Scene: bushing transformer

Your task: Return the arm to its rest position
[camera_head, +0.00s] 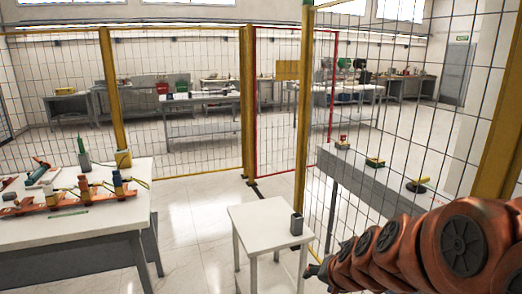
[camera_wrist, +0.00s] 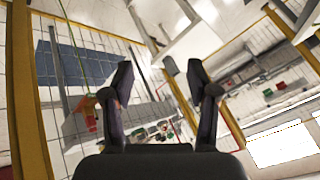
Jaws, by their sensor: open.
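My arm (camera_head: 420,245), in orange segments, enters the head view at the lower right and stretches left. Its dark far end shows small beside the small white table (camera_head: 262,212); the fingers cannot be made out there. In the wrist view my gripper (camera_wrist: 161,68) has its two dark fingers spread apart, with nothing between them. A small dark grey holder (camera_head: 297,223) stands upright on the right edge of the white table, up and left of the arm's end and apart from it.
A worktable (camera_head: 75,240) at the left carries an orange rail with coloured parts. A mesh fence with yellow posts (camera_head: 247,100) stands behind. A grey bench (camera_head: 365,185) runs beyond the mesh at the right, near my arm. Floor between the tables is clear.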

